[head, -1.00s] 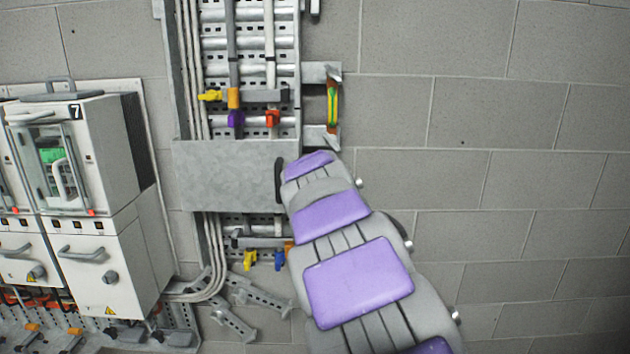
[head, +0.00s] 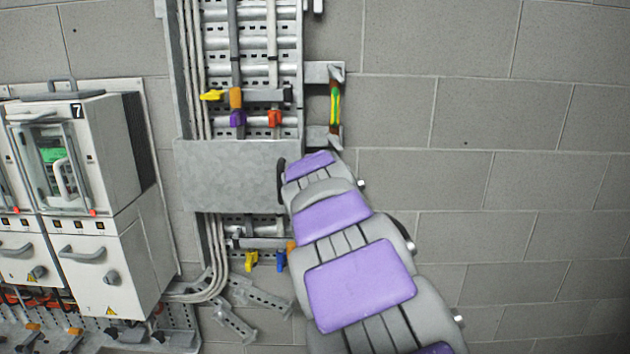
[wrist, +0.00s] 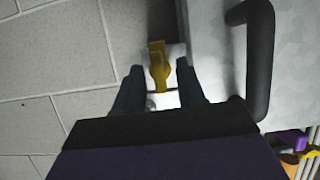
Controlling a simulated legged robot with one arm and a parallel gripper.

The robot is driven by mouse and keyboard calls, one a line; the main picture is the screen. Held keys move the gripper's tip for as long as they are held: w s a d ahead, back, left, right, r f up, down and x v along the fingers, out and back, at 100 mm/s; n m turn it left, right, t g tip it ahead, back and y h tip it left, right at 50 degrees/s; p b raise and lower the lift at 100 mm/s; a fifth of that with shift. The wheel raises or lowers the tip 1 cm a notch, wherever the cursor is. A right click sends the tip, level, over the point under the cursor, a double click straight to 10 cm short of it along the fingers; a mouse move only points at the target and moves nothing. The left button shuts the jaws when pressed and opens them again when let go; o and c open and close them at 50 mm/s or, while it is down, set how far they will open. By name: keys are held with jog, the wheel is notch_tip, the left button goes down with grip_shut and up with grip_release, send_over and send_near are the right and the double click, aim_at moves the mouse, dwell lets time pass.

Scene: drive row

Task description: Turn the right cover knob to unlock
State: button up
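The yellow cover knob (wrist: 159,72) shows in the wrist view on a pale mount beside the grey metal cover (wrist: 217,60). My gripper (wrist: 160,66) is open, with one dark finger on each side of the knob; the fingers look apart from it, but contact is hard to tell. In the head view the cover (head: 228,185) is a plain grey plate across the cable tray. My arm hides the knob and my gripper there.
A black handle (wrist: 262,60) stands out from the cover close to my gripper; it also shows in the head view (head: 281,180). Colored clamps (head: 237,105) sit above the cover. White drive cabinets (head: 100,200) stand left. The block wall (head: 500,180) at right is bare.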

jog(key=b+v, duration=0.1)
jog(key=v, duration=1.6)
jog(key=shift+a, duration=0.15)
jog(key=shift+s, duration=0.15)
jog(key=s+d+f+m+g+h+b, duration=0.1)
jog(key=s+d+f+g+b, duration=0.1)
jog(key=s+d+f, duration=0.45)
jog(key=s+d+f+g+b, duration=0.2)
jog(key=d+f+g, duration=0.1)
jog(key=f, duration=0.7)
jog(key=s+d+f+m+g+h+b, duration=0.1)
jog(key=s+d+f+g+b, duration=0.1)
jog(key=s+d+f, duration=0.45)
jog(key=s+f+n+g+y+b, duration=0.1)
jog(key=s+f+g+b, duration=0.4)
jog(key=s+f, duration=1.7)
jog(key=s+g+y, duration=0.1)
jog(key=g, duration=0.2)
jog(key=shift+s+a+n+b, duration=0.25)
jog(key=shift+s+n+b, duration=0.1)
jog(key=shift+n+b, duration=0.05)
jog(key=shift+o, duration=0.2)
jog(key=shift+f, duration=0.1)
